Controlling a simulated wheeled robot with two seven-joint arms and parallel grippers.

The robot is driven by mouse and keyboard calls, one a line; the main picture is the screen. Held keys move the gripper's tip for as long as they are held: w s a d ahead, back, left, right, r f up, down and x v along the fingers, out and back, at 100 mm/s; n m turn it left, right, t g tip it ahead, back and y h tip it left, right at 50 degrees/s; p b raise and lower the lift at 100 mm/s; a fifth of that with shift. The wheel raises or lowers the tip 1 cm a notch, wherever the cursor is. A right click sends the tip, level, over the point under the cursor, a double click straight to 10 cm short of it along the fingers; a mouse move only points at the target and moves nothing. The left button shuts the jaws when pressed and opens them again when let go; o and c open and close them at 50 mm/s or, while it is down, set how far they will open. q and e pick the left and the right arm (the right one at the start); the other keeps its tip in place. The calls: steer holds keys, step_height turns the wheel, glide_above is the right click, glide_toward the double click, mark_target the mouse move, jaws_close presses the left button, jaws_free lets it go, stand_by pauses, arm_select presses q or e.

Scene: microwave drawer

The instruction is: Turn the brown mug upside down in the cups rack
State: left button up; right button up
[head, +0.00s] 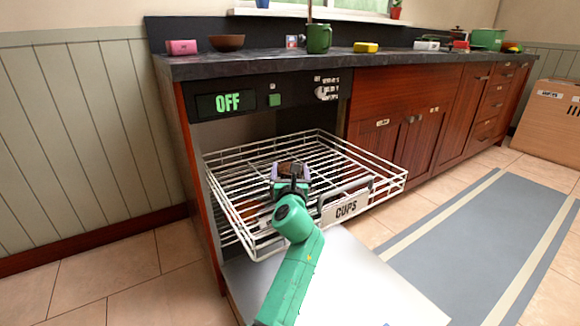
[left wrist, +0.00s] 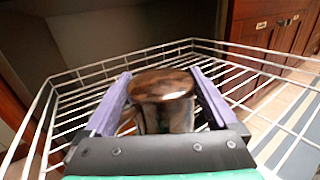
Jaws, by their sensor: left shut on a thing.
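The brown mug (head: 289,167) is between the purple-grey fingers of my left gripper (head: 291,172). In the left wrist view the mug (left wrist: 162,86) shows a glossy brown oval face with a paler side below it. I cannot tell whether that face is its base or its mouth. My left gripper is shut on the mug, over the middle of the white wire cups rack (head: 385,174). The rack is pulled out and carries a "CUPS" label. I cannot tell whether the mug touches the wires. My right gripper is not in view.
The dishwasher door (head: 385,290) lies open below the rack. A brownish shape (head: 248,210) shows through the wires at the left. A green mug (head: 319,39), a brown bowl (head: 227,43) and a yellow sponge (head: 366,47) stand on the counter. The rack's right side looks empty.

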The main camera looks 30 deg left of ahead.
arm_select(q)
steer(key=shift+f, duration=0.2)
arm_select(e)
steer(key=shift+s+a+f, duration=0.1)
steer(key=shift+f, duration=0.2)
arm_select(q)
steer(key=o, duration=1.4)
steer(key=shift+c, duration=0.2)
